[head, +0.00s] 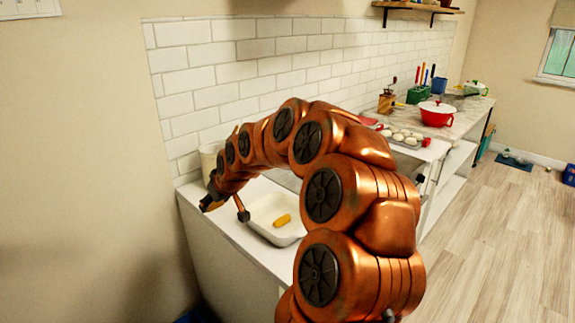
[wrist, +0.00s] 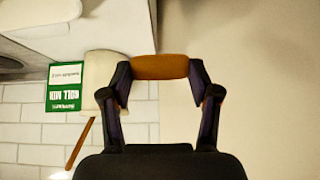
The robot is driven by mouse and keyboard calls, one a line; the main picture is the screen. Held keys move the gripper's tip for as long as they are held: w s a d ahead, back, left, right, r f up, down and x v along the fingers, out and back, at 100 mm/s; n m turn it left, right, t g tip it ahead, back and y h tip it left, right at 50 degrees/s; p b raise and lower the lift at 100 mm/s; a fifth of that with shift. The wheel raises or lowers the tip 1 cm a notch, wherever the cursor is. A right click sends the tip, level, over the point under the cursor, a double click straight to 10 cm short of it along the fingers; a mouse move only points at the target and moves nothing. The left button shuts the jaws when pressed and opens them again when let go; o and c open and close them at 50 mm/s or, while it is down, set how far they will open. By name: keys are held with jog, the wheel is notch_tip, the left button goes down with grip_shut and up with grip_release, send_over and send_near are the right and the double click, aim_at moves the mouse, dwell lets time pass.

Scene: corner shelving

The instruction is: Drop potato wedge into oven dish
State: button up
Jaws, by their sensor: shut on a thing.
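My gripper (wrist: 160,72) is shut on an orange-brown potato wedge (wrist: 160,66), held crosswise between both fingertips in the wrist view. In the head view my gripper (head: 212,200) is at the far left end of the arm, by the left edge of the white oven dish (head: 262,230). The held wedge cannot be made out there. The dish sits on the white counter, partly hidden by my arm. Another yellow-orange wedge (head: 283,220) lies inside it.
A cream canister (head: 210,158) stands behind my gripper near the tiled wall. A green-and-white card (wrist: 64,87) shows in the wrist view. Further right are a baking tray (head: 405,138) with pale pieces and a red pot (head: 437,113).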

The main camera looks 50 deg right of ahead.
jog(key=s+d+r+p, duration=0.1)
jog(key=s+d+r, duration=0.2)
jog(key=s+d, duration=0.45)
jog(key=s+d+r+p, duration=0.2)
jog(key=s+d+r, duration=0.2)
jog(key=d, duration=0.6)
notch_tip(320, 180, down, 6)
jog(key=shift+a+b, duration=0.25)
jog(key=shift+b, duration=0.05)
jog(key=shift+w+f, duration=0.1)
jog(key=o, duration=0.9)
jog(key=shift+o, duration=0.2)
jog(key=v, duration=1.2)
jog(key=shift+w, duration=0.1)
